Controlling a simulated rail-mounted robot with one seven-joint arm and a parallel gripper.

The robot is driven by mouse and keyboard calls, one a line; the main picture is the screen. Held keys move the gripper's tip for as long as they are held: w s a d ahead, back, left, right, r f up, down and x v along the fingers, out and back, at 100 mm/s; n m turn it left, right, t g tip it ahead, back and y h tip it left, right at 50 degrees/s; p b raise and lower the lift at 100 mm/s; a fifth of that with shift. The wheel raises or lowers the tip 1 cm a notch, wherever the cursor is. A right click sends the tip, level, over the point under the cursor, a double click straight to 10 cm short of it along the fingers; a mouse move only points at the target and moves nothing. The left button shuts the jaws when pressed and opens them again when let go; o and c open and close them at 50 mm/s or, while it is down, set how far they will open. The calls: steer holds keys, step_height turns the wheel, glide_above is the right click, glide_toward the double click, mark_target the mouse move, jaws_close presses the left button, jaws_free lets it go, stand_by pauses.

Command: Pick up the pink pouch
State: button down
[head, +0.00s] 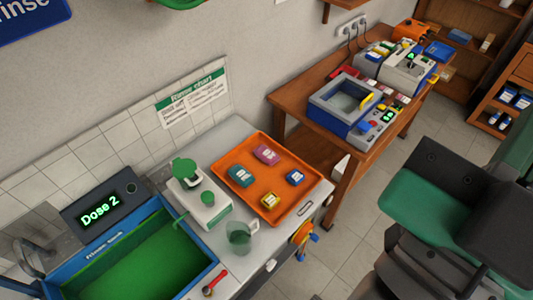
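The pink pouch (266,154) lies in the orange tray (268,179) on the grey counter, near the tray's back edge. It has a pale label on top. A teal pouch (241,176), a blue pouch (295,178) and a yellow pouch (269,201) lie in the same tray, apart from it. Nothing covers the pink pouch. Dark and green links of my arm (440,205) show at the right, well away from the tray. My gripper's fingers do not show in the head view.
A white dispenser (205,208) with green caps and a clear beaker (239,237) stand left of the tray. A blue-rimmed green sink (140,265) is further left. A wooden bench (330,148) with grey and blue devices stands behind right. Open floor (350,235) lies right of the counter.

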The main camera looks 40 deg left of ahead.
stand_by(0.4)
jaws_free()
stand_by(0.4)
